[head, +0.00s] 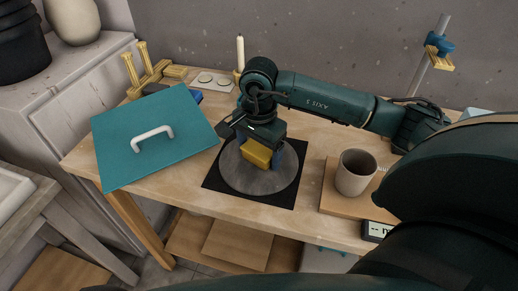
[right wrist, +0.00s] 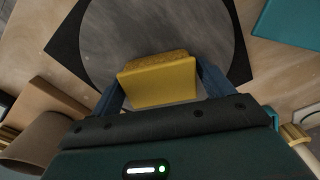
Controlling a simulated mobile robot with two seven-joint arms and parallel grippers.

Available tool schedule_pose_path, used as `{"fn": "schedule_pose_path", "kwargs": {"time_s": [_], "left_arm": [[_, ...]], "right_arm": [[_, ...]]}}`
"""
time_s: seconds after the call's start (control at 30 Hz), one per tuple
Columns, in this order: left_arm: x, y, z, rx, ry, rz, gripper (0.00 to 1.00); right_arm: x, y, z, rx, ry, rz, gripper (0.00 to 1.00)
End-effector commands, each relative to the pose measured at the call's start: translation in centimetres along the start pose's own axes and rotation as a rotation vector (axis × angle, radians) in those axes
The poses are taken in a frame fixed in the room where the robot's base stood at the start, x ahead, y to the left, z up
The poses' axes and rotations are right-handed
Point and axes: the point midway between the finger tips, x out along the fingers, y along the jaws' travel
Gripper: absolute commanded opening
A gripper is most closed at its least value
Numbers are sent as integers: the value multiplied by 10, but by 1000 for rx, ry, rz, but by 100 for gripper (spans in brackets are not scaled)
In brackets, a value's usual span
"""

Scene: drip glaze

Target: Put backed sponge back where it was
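The backed sponge (head: 256,154) is a yellow block with a rough, porous strip along one edge. It also shows in the right wrist view (right wrist: 158,82), between the two blue fingers. My right gripper (head: 262,150) points down over the grey round disc (head: 262,182) and is shut on the sponge, with a finger against each end. I cannot tell whether the sponge touches the disc. My left gripper is not in view.
A black mat (head: 215,183) lies under the disc. A teal panel with a white handle (head: 150,135) is at left. A grey mug (head: 356,172) stands on a wooden board (head: 330,200) at right. A candle (head: 240,53) and yellow brackets (head: 150,72) stand behind.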

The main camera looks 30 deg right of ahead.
Motion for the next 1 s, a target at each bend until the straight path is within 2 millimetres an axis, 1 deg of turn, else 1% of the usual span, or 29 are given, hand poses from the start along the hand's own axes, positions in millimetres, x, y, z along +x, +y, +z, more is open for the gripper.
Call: {"fn": "schedule_pose_path", "kwargs": {"time_s": [0.03,0.1,0.13,0.33,0.47,0.57,0.8,0.9,1.0], "left_arm": [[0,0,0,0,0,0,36],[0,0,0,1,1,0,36],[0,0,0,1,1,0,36],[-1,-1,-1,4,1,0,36],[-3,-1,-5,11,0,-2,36],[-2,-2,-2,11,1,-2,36],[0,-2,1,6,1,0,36],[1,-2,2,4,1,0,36],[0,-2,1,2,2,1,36]], "right_arm": [[0,0,0,0,0,2,85],[0,0,0,0,0,2,90],[0,0,0,0,0,2,91],[0,0,0,0,0,2,91],[-6,0,0,0,0,1,91],[-21,-1,0,0,1,-4,91],[-74,-1,0,-1,2,-6,91],[-94,-1,0,0,1,-4,91],[-109,0,0,0,1,-2,91]]}}
